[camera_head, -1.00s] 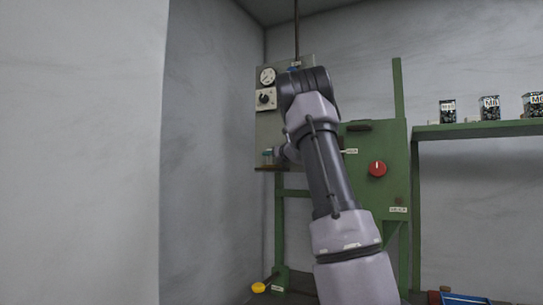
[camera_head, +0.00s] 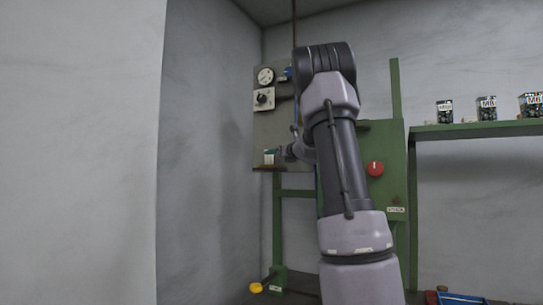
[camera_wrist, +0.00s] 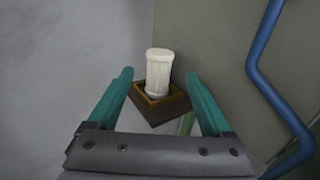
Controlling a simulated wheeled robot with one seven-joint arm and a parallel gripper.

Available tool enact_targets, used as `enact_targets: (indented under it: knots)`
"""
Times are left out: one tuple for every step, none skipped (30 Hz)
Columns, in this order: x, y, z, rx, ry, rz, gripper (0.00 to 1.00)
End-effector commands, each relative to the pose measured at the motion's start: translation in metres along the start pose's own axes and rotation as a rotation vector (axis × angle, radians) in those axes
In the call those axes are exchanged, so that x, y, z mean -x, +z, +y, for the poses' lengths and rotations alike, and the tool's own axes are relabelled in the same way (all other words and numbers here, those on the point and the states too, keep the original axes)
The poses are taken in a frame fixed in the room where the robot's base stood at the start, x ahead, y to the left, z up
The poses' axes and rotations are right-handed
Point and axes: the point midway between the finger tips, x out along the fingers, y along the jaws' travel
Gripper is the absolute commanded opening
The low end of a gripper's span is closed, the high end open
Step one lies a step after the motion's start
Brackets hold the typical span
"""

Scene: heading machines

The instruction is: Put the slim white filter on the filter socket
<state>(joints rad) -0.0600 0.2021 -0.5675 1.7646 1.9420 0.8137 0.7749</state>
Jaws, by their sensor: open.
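The slim white filter (camera_wrist: 158,72) stands upright in a small square wooden-looking holder on a brown ledge (camera_wrist: 172,108) in the wrist view. My gripper (camera_wrist: 156,84) is open, with a green finger on either side of the filter and a gap on both sides. The filter is not held. In the head view my gripper (camera_head: 280,155) is small beside the ledge (camera_head: 266,169) at the lower left of the grey panel. The filter cannot be made out clearly there. I cannot identify the filter socket in either view.
The grey panel (camera_head: 268,118) carries a gauge (camera_head: 266,76) and a knob (camera_head: 263,98). A blue pipe (camera_wrist: 262,75) runs down the right of the wrist view. A green machine with a red knob (camera_head: 375,168) stands right of my arm. A shelf (camera_head: 475,129) holds labelled boxes.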

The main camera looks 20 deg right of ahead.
Motion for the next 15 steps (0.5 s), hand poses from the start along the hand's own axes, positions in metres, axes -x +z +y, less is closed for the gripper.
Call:
enact_targets:
  knots:
    - [0.011,0.001,0.0,-0.003,-0.001,-0.002,0.84]
    - [0.017,0.002,0.0,-0.003,-0.001,-0.003,0.84]
    - [0.024,0.001,0.0,-0.003,0.0,-0.002,0.84]
    - [0.029,0.001,0.0,-0.002,0.0,-0.003,0.84]
    - [0.033,0.001,0.0,-0.002,0.0,-0.002,0.84]
    - [0.037,0.001,0.0,-0.001,0.0,-0.001,0.84]
    - [0.04,0.001,0.0,-0.001,0.001,-0.002,0.84]
    - [0.043,0.001,0.0,-0.001,0.001,-0.002,0.84]
    - [0.046,0.0,0.001,-0.001,0.002,-0.001,0.84]
    - [0.048,0.0,0.002,0.003,0.005,0.001,0.84]
    - [0.05,0.0,0.005,0.012,0.011,0.003,0.84]
    - [0.055,0.0,0.011,0.036,0.029,0.01,0.84]
    - [0.059,0.0,0.019,0.062,0.048,0.017,0.84]
    - [0.064,-0.001,0.029,0.097,0.074,0.027,0.84]
    - [0.073,-0.003,0.046,0.16,0.118,0.043,0.84]
